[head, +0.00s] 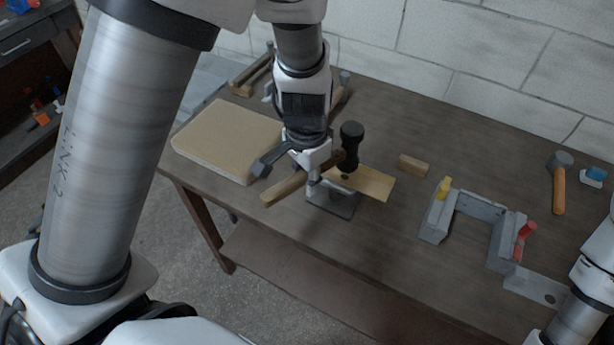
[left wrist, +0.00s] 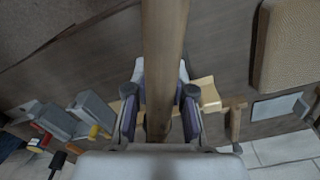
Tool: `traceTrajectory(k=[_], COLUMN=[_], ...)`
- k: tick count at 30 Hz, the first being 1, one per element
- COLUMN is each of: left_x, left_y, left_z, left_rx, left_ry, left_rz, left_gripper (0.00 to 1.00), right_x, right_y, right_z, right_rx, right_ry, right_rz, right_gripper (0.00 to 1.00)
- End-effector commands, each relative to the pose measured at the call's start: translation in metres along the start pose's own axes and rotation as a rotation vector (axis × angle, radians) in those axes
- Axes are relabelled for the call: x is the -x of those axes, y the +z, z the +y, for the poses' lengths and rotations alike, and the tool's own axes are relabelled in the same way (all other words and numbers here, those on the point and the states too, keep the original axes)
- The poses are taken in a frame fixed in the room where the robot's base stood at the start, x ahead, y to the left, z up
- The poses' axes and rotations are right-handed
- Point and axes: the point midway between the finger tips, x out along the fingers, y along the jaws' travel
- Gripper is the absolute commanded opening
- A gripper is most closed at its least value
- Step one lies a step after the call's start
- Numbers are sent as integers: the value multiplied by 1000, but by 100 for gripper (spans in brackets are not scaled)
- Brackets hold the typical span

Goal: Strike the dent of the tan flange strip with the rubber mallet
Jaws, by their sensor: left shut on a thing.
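My left gripper (head: 318,172) is shut on the wooden handle (head: 284,190) of the rubber mallet. The mallet's black head (head: 351,140) stands upright, its lower end over the tan flange strip (head: 374,184). I cannot tell whether head and strip touch. The strip lies on a small grey block (head: 333,203). A dark spot shows on it just under the head; I cannot tell if it is the dent. In the left wrist view the handle (left wrist: 164,50) runs between the fingers (left wrist: 158,100), and part of the strip (left wrist: 208,93) shows beside them. The mallet head is hidden there.
A thick tan board (head: 225,140) lies left of the gripper. A small wooden block (head: 413,165) and a grey frame (head: 482,205) with yellow and red clamps are to the right. A hammer (head: 559,185) and a blue item (head: 594,175) lie at the far right.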

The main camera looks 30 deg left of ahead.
Motion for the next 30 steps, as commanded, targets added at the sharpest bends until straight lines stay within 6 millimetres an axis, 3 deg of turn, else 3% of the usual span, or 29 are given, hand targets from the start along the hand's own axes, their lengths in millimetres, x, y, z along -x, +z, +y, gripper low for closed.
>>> traceTrajectory(k=[5, 11, 18, 30], left_x=[-55, -26, 32, 31], left_y=[1, 0, -1, 0], left_z=[0, 0, 0, 0], left_rx=[0, 0, 0, 0], left_ry=[0, -1, 0, 0], left_rz=[-1, 1, 1, 0], left_gripper=[0, 0, 0, 0], right_x=[-51, -23, 27, 25], right_y=[0, 0, 0, 0], right_z=[0, 0, 0, 0], right_rx=[0, 0, 0, 0], right_ry=[0, 0, 0, 0], right_rz=[-1, 0, 0, -1], right_gripper=[40, 40, 40, 40])
